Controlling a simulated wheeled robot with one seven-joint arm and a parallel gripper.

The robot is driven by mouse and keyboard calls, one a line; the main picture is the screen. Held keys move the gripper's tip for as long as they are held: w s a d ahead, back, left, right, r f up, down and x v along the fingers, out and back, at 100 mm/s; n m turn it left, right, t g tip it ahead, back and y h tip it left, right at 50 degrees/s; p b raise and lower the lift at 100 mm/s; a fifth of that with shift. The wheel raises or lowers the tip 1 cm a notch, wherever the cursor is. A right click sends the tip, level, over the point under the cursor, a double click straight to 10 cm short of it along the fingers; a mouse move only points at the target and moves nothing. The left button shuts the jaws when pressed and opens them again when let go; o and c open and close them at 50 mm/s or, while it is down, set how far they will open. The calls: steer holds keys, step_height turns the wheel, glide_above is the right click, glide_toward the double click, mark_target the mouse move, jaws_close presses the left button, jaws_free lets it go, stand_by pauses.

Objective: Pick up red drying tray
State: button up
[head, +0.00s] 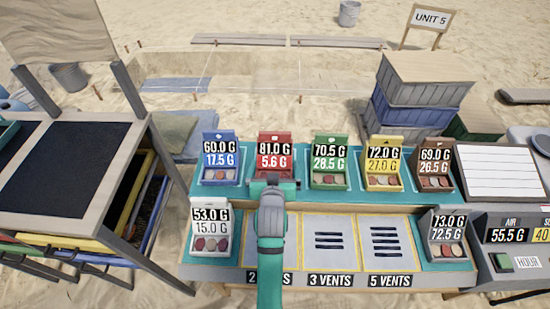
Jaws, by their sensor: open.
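The red drying tray (275,143) stands in the back row of the teal-edged rack, between the blue tray (219,178) and the green tray (330,182). Its labels read 81.0 G and 5.6 G. My gripper (272,179) is open at the tray's front, in line with it. The gripper hides the tray's lower part and contents. I cannot tell whether the fingers touch the tray.
Yellow (383,184) and brown (436,184) trays stand farther right in the back row. A white tray (209,254) and grey tray (447,262) stand at the front row's ends. Vent slots (330,258) between them look empty. A sieve table (75,165) stands left.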

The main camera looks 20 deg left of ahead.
mark_target(274, 163)
steer(key=shift+f+x, duration=0.2)
steer(key=shift+x, duration=2.7)
steer(key=shift+s, duration=0.1)
steer(key=shift+c, duration=0.3)
steer(key=c, duration=0.9)
steer(key=shift+o, duration=0.2)
steer(key=shift+r, duration=0.1)
